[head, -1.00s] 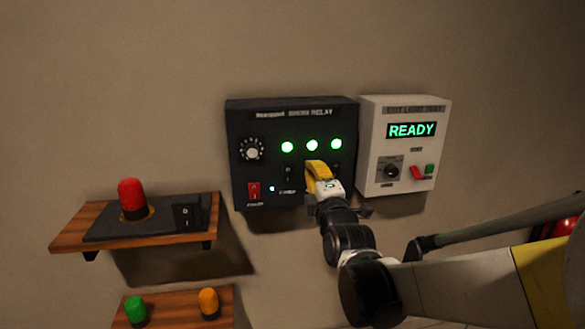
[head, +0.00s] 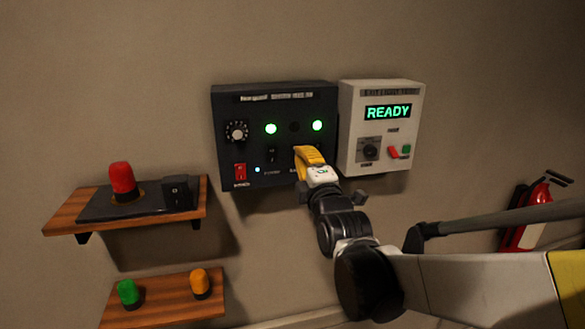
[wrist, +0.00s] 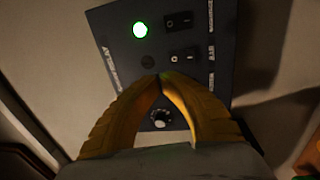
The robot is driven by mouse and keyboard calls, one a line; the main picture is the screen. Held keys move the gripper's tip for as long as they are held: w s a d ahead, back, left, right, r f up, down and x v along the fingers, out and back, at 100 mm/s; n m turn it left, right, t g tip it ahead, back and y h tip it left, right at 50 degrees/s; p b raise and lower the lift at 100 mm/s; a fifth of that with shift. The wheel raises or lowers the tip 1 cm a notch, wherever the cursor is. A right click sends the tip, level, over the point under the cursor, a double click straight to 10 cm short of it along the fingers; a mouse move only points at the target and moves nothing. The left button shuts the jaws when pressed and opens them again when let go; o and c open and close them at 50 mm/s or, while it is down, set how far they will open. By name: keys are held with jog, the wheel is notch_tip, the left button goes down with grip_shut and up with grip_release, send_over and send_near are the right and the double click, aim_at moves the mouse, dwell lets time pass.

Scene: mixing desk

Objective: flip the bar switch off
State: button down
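A dark relay panel (head: 225,105) on the wall has a row of lights with rocker switches below them. The left light (head: 270,128) and right light (head: 317,125) glow green; the middle light (head: 294,127) is dark. My gripper (head: 302,150) is in front of the panel, covering the middle and right switches in the head view. In the wrist view, turned sideways, the yellow fingers (wrist: 160,78) meet at the tips, with nothing between them. The switch (wrist: 182,54) beside the dark light (wrist: 148,62) is clear of the fingertips. Its small label is unreadable.
A white box reading READY (head: 350,100) hangs close on the right. Wooden shelves (head: 65,222) with coloured lamps are at left, and a red extinguisher (head: 520,215) at right.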

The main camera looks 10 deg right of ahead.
jog(key=s, duration=0.6)
jog(key=s+f+m+g+b, duration=0.2)
jog(key=f+m+b, duration=0.1)
jog(key=f+b, duration=0.55)
jog(key=s+f+m+g+b, duration=0.25)
jog(key=f+b, duration=0.25)
jog(key=f, duration=0.7)
jog(key=s+f+m+g+b, duration=0.2)
jog(key=f+m+b, duration=0.1)
jog(key=f+b, duration=0.55)
jog(key=s+f+m+g+b, duration=0.3)
jog(key=s+f+b, duration=0.4)
jog(key=f, duration=0.6)
jog(key=s+f+m+g+b, duration=0.3)
jog(key=s+f+m+b, duration=0.3)
jog(key=f, duration=0.8)
jog(key=shift+s+d+b, duration=0.25)
jog(key=shift+s+b, duration=0.1)
jog(key=shift+b, duration=0.55)
jog(key=shift+f+m, duration=0.15)
jog(key=shift+m, duration=0.1)
